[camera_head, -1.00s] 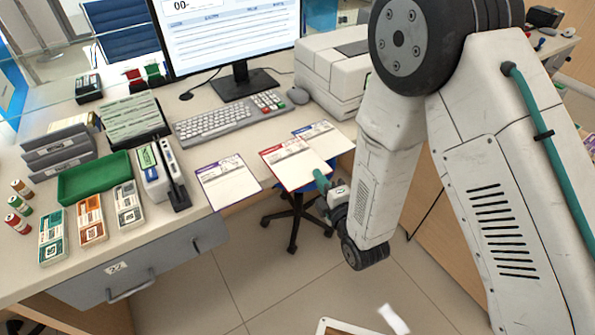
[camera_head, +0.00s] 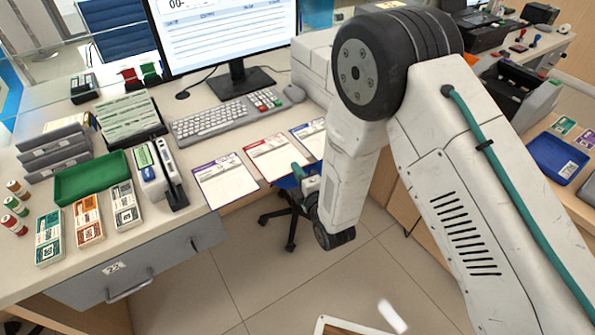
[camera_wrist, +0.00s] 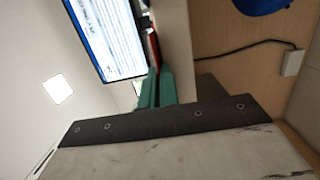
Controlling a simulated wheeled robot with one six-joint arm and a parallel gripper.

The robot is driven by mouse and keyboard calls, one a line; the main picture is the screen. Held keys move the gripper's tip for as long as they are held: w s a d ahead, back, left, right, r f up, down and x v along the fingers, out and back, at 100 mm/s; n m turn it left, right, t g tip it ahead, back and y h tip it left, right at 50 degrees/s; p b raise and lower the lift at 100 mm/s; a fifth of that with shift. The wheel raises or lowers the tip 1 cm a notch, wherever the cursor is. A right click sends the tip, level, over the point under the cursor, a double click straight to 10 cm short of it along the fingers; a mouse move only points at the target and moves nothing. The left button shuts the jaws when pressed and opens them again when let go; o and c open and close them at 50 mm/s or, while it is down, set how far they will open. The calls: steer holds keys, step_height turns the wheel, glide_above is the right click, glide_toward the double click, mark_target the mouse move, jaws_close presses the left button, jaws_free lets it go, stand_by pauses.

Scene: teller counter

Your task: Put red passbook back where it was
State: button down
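The red-bordered passbook (camera_head: 268,158) appears as a flat white sheet with a red band, at the counter's front edge between a purple-bordered one (camera_head: 225,184) and a blue-bordered one (camera_head: 314,137). My gripper (camera_head: 300,172) reaches it from the front right, its teal fingers at the passbook's right edge. In the wrist view the two teal fingers (camera_wrist: 158,88) are close together, with a thin dark red edge (camera_wrist: 155,50) running from between them. The gripper looks shut on the passbook. I cannot tell whether the passbook touches the counter.
Behind stand the keyboard (camera_head: 222,119) and monitor stand (camera_head: 243,83). To the left are a bill counter (camera_head: 155,178), a green tray (camera_head: 92,180) and banknote bundles (camera_head: 88,218). A dark chair (camera_head: 290,212) stands under the counter edge, below my gripper.

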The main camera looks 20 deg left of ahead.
steer(key=shift+f, duration=0.1)
steer(key=c, duration=1.6)
jaws_free()
steer(key=shift+c, duration=0.2)
steer(key=v, duration=1.2)
